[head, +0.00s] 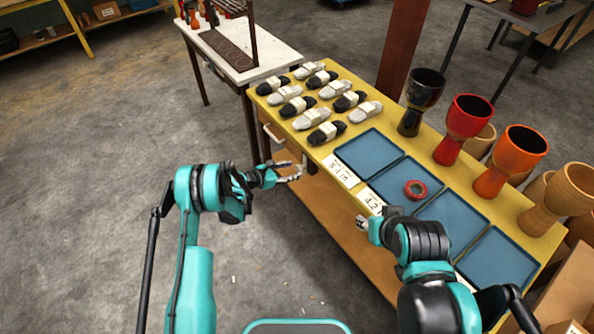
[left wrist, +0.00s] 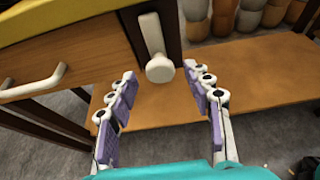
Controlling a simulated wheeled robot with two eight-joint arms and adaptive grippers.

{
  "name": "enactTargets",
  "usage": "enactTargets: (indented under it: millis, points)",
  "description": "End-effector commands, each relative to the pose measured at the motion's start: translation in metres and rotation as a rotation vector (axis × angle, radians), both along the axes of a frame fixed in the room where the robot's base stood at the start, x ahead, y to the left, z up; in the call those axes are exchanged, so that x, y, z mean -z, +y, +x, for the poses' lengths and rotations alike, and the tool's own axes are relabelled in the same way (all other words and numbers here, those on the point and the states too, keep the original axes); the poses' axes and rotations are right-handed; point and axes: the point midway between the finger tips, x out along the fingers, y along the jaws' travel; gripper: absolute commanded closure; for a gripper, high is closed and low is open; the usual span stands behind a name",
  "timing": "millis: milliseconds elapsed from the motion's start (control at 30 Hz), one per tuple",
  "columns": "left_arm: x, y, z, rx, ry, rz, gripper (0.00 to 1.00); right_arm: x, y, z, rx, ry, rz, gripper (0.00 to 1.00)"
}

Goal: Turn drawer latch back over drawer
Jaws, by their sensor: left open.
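The drawer (left wrist: 80,62) has a wooden front and a white bar handle (left wrist: 35,82) at left in the left wrist view. Just right of the drawer front, a white latch (left wrist: 152,32) hangs roughly upright on the dark post, with a round knob (left wrist: 159,69) at its lower end. My left gripper (left wrist: 165,88) is open, its fingers on either side of the knob's line and apart from it. In the head view my left gripper (head: 292,172) is beside the table's front near the drawer. My right gripper (head: 366,228) is near the table's front edge; its opening is unclear.
A wooden lower shelf (left wrist: 240,75) lies below the drawer. Floor at left is clear.

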Motion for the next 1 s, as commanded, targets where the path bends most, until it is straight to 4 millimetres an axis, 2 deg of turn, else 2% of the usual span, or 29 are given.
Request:
enactTargets:
  millis: [200, 567, 667, 767, 1000]
  points:
    - [0.014, -0.023, 0.016, 0.000, 0.000, 0.001, 0.49, 0.013, 0.000, 0.000, 0.000, 0.000, 0.000, 0.60]
    - [0.014, -0.028, 0.021, -0.001, 0.000, 0.002, 0.49, 0.013, 0.000, 0.000, 0.000, 0.000, 0.000, 0.60]
    - [0.014, -0.028, 0.021, -0.001, 0.000, 0.002, 0.71, 0.013, 0.000, 0.000, 0.000, 0.000, 0.000, 0.60]
    - [0.014, -0.028, 0.021, 0.000, -0.001, 0.002, 0.97, 0.013, 0.000, 0.000, 0.000, 0.000, 0.000, 0.60]
    - [0.014, -0.028, 0.021, 0.000, -0.007, 0.007, 0.98, 0.013, 0.000, 0.000, 0.000, 0.000, 0.000, 0.60]
